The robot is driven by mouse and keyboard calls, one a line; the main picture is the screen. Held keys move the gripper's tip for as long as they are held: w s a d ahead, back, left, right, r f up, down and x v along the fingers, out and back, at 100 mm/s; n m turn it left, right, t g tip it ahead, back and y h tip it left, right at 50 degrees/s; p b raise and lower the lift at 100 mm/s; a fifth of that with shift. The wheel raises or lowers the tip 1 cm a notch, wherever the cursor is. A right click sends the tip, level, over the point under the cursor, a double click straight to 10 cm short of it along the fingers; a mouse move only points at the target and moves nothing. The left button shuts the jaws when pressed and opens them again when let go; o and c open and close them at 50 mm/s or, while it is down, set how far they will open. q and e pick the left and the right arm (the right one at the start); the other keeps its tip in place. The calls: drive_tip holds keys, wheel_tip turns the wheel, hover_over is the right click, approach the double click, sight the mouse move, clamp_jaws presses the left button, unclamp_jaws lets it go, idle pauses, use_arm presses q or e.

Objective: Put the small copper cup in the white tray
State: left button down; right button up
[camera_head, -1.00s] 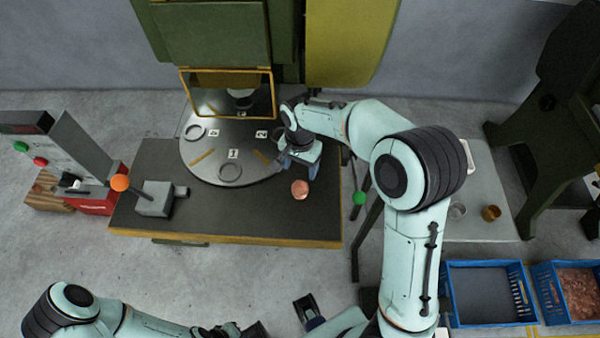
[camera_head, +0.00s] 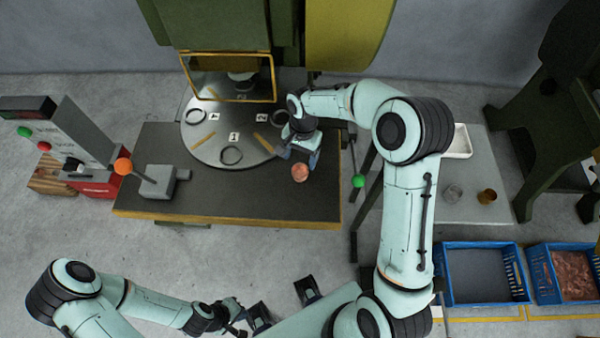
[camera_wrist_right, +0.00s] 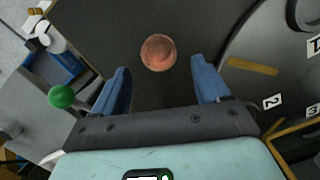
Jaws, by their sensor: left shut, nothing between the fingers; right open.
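The small copper cup (camera_head: 300,173) stands on the dark table near its right front part. It also shows in the right wrist view (camera_wrist_right: 158,53), just beyond and between the blue fingers. My right gripper (camera_head: 298,158) is open, right behind the cup, with nothing between its fingers; in the wrist view its fingers (camera_wrist_right: 162,85) are spread apart. My left gripper (camera_head: 240,315) is low at the front, away from the table, and its fingers are too small to see clearly. The white tray (camera_head: 459,142) is on the grey side table at the right, partly hidden by my right arm.
A round dial plate (camera_head: 228,145) with numbered spots lies on the dark table (camera_head: 220,203). A grey block (camera_head: 158,182) with an orange knob is at left. A green ball knob (camera_head: 358,181) stands by the table's right edge. A glass cup (camera_head: 452,193) and a brown cup (camera_head: 487,196) stand near the tray. Blue crates (camera_head: 480,246) are below.

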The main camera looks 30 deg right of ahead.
sight(300, 170)
drive_tip(key=f, duration=0.7)
drive_tip(key=shift+s+a+f, duration=0.2)
drive_tip(key=shift+s+f, duration=0.05)
drive_tip(key=shift+c, duration=0.2)
drive_tip(key=c, duration=1.1)
